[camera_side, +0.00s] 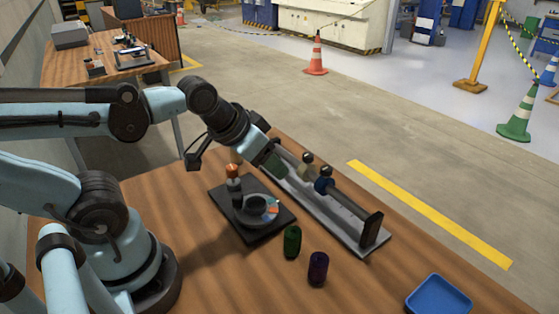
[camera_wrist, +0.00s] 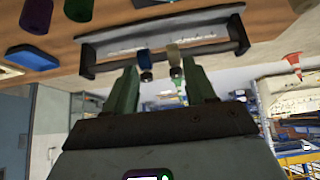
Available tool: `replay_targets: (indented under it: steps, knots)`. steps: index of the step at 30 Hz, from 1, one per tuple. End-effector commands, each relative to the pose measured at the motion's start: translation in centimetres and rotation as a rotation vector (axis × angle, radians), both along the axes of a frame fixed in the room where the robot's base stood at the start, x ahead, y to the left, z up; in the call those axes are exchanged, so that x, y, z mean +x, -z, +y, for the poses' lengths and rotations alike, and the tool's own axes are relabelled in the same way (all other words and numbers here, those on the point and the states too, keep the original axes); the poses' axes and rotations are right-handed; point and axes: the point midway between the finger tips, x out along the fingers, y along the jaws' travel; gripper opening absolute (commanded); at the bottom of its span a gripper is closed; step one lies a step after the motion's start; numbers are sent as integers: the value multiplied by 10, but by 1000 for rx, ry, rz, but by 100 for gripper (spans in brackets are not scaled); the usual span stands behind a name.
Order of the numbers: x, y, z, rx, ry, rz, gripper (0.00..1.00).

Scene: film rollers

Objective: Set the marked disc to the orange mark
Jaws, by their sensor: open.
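The disc (camera_side: 262,207), with coloured sectors on its top, sits on a dark square base (camera_side: 265,232) on the wooden table. A dark post with an orange and white top (camera_side: 233,178) stands at the base's left side. I cannot make out which sector mark faces which way. My gripper (camera_side: 275,166) is above and behind the disc, apart from it, near the left end of the roller rack. In the wrist view its two green fingers (camera_wrist: 160,67) are spread and empty, with a blue roller (camera_wrist: 145,60) and a beige roller (camera_wrist: 174,55) showing between them.
The rack (camera_side: 345,232) has a dark bar carrying the beige roller (camera_side: 304,170) and blue roller (camera_side: 323,184). A green cylinder (camera_side: 292,242) and a purple cylinder (camera_side: 317,268) stand in front. A blue tray (camera_side: 438,298) lies at right. The table between tray and rack is clear.

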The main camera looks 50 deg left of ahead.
Motion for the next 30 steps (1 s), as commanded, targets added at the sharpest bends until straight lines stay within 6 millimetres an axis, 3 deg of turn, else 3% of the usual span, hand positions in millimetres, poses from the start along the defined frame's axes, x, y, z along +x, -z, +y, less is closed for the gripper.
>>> replay_targets:
  steps: [10,22,30]
  knots:
    - [-4,-2,10,73,78,86,49]
    - [-36,-19,54,250,629,523,49]
    - [-44,-21,60,242,761,591,49]
